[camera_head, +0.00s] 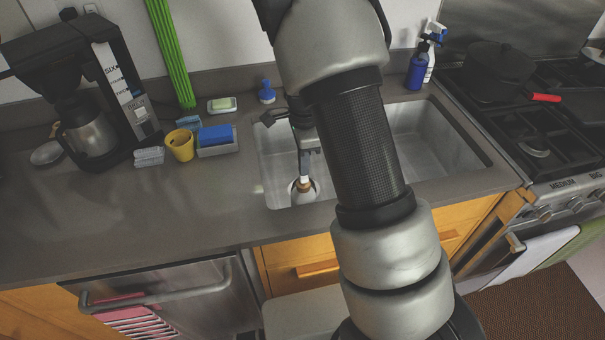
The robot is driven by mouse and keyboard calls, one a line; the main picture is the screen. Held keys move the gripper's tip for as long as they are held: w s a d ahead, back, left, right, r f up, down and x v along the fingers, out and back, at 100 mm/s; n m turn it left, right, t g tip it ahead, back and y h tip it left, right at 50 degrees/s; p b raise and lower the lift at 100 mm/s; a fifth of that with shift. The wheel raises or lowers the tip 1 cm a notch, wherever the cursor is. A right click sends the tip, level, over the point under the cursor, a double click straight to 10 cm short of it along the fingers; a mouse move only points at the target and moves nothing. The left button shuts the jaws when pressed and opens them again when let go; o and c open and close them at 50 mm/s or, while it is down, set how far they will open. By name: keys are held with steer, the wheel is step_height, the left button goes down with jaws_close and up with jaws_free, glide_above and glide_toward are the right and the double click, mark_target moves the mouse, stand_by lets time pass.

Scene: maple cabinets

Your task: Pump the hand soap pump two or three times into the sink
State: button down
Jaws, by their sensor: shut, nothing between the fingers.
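My gripper (304,176) is over the left part of the sink (275,192), pointing down, with its fingers shut. Directly below its fingertips is a small round tan and white thing (303,193) at the front left of the sink. It may be the hand soap pump, but it is too small and too covered by the gripper to tell. I cannot tell whether the fingertips touch it. A small blue bottle-like thing (266,93) stands on the counter behind the sink. My arm hides the middle of the sink.
A yellow cup (180,145), a holder with a blue sponge (216,136) and a soap dish (222,105) stand left of the sink. A coffee maker (110,95) is farther left. Spray bottles (417,70) stand behind right, near the stove (535,135). The front left counter is clear.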

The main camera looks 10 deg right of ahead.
steer(key=shift+f, duration=0.1)
steer(key=shift+f+b, duration=0.8)
steer(key=shift+f, duration=0.35)
steer(key=shift+r, duration=0.2)
steer(key=shift+r+p, duration=1.05)
steer(key=shift+r, duration=0.05)
steer(key=shift+f, duration=0.15)
steer(key=shift+f+b, duration=0.85)
steer(key=shift+f, duration=0.3)
steer(key=shift+r, duration=0.2)
steer(key=shift+r+p, duration=1.05)
